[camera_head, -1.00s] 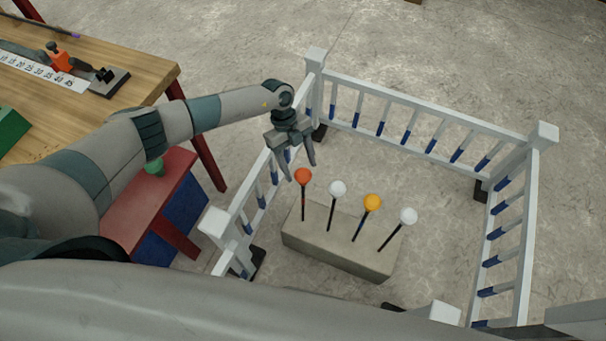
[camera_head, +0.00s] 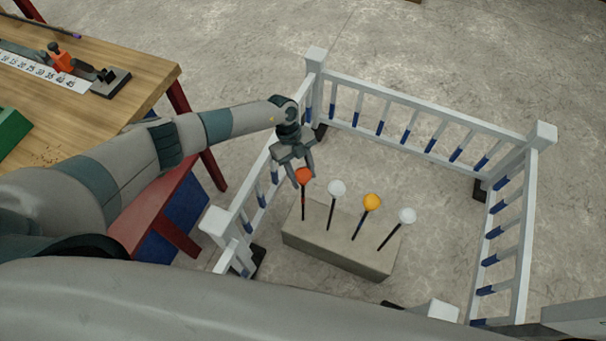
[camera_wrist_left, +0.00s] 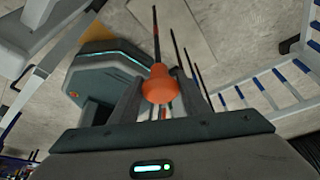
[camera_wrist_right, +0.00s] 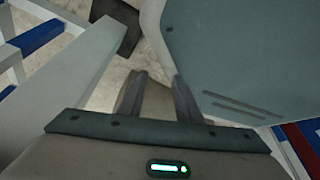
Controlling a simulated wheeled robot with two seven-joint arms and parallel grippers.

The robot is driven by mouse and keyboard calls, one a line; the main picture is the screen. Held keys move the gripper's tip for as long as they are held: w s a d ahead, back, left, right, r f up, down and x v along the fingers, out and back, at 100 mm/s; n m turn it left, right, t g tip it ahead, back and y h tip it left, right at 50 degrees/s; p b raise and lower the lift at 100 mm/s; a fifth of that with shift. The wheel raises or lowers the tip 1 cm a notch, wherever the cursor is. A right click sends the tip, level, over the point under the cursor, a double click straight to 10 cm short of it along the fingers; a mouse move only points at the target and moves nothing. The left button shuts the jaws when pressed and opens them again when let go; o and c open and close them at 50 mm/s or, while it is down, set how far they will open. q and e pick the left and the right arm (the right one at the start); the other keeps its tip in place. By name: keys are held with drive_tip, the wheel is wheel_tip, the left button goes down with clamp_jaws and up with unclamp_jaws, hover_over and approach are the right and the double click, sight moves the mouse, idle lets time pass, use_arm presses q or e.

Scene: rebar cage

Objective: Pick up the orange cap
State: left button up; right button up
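The orange cap (camera_head: 303,175) is a red-orange knob on top of a thin dark rod, at the left end of a row of capped rods in a concrete block (camera_head: 340,246). My left gripper (camera_head: 304,181) is over it from above, one finger on each side. In the left wrist view the orange cap (camera_wrist_left: 160,87) fills the space between the fingers, which appear to press on both its sides. The cap is still at the rod's top. My right gripper (camera_wrist_right: 160,78) shows in its own wrist view with a gap between its fingers and nothing held.
Two white caps (camera_head: 337,188) (camera_head: 408,215) and a yellow-orange cap (camera_head: 372,202) stand close to the right on similar rods. A white and blue railing (camera_head: 425,107) surrounds the block. A wooden table (camera_head: 130,80) with tools is at the left.

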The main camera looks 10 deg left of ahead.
sight(305, 176)
use_arm(q)
drive_tip(key=c, duration=0.4)
drive_tip(key=shift+r, duration=0.15)
